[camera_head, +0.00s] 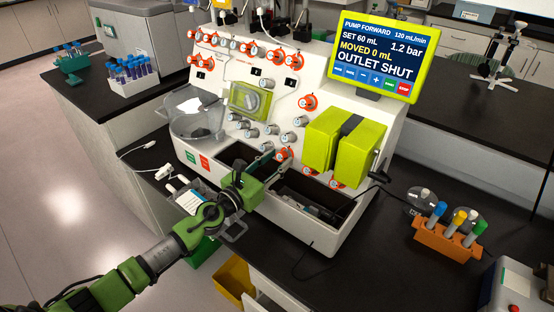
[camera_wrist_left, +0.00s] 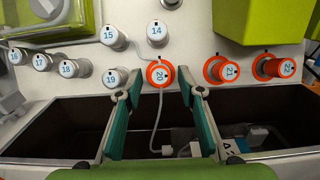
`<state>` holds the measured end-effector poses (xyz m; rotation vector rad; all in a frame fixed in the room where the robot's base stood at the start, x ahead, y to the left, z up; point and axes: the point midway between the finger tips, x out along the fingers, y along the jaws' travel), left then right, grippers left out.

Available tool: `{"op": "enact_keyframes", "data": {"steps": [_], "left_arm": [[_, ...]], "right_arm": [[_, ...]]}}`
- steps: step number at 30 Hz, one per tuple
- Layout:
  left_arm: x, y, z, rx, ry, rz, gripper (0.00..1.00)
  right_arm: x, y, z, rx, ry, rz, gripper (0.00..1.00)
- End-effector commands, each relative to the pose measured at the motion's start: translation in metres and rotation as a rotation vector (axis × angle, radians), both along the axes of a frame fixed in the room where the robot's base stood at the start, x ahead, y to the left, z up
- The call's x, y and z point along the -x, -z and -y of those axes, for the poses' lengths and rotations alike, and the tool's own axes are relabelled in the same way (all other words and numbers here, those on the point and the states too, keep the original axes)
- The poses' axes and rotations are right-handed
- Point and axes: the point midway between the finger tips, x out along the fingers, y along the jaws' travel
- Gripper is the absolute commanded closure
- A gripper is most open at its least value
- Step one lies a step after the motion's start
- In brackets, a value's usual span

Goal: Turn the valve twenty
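Valve twenty is an orange-collared knob marked 20 (camera_wrist_left: 160,75) on the white cell processor's front, above a dark open bin. In the head view an orange knob (camera_head: 283,154) shows just beyond my left gripper (camera_head: 268,166). In the left wrist view my left gripper (camera_wrist_left: 160,88) is open, with one green-padded finger on each side of valve twenty. A gap shows between each fingertip and the knob. The screen (camera_head: 380,55) reads pump forward, set 60 mL, moved 0 mL, 1.2 bar, outlet shut. My right gripper is out of view.
A pale cable (camera_wrist_left: 156,124) hangs below. A yellow-green pump block (camera_head: 340,150) stands to the right.

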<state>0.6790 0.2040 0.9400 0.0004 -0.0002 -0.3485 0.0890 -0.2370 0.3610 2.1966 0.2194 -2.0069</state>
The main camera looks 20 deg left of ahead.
Motion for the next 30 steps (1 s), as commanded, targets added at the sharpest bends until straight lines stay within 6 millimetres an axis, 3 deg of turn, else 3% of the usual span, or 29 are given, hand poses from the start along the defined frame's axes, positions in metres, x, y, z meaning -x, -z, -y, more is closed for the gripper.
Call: {"op": "enact_keyframes", "data": {"steps": [10,14,15,30], "left_arm": [[-0.003,0.000,0.001,0.000,0.000,-0.001,0.65],[-0.003,0.000,0.001,0.000,0.000,-0.001,0.99],[-0.003,0.000,0.001,0.000,0.000,-0.001,1.00],[-0.003,-0.003,0.003,0.090,-0.040,-0.033,1.00]], "right_arm": [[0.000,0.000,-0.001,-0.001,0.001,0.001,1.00],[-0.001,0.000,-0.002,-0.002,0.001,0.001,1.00],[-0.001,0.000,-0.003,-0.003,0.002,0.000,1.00],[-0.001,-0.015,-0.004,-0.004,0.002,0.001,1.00]]}}
